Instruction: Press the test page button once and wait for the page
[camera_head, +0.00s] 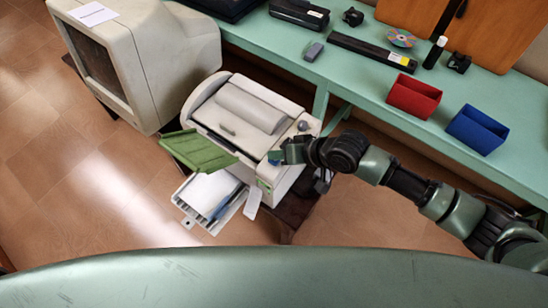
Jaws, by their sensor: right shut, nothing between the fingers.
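A pale grey printer (240,115) stands in the middle of the view, with a green flap (198,150) sticking out at its front left. An open paper tray (210,195) below the flap holds white sheet and a dark blue item. My right gripper (273,157) is shut and empty at the printer's right front corner. A small blue part shows at its tip. I cannot tell whether the fingertips touch the printer. The test page button cannot be made out; the gripper may cover it. A small green patch (264,186) shows below the gripper. My left gripper is out of view.
A bulky beige monitor (140,50) stands left of the printer. A teal bench (350,85) runs behind, bearing a red bin (414,97), a blue bin (477,130), a disc (401,38) and black devices. Tiled floor is open at left.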

